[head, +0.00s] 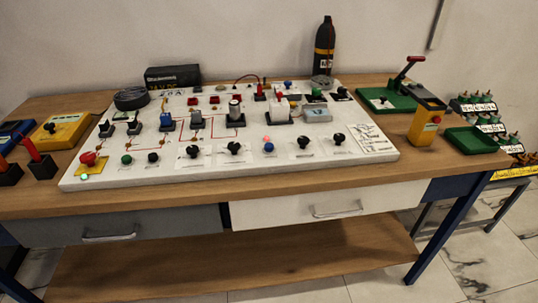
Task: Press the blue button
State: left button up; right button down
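A blue button (268,147) sits near the front edge of the white panel (330,168), right of its middle. A small red light glows just behind it. Another small blue knob or button (288,84) is at the back of the panel. Neither of my grippers is in view, and nothing touches the front blue button.
Black knobs (234,148) flank the front blue button, and a green button (127,159) and red mushroom button (88,158) are at front left. A dark shell-shaped object (324,48) stands behind. A yellow box (426,121) stands right of the panel. The wooden front strip (300,192) is clear.

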aim_at(268, 146)
jog(key=k, duration=0.35)
jog(key=u, duration=0.65)
jog(key=i, duration=0.7)
jog(key=z, duration=0.45)
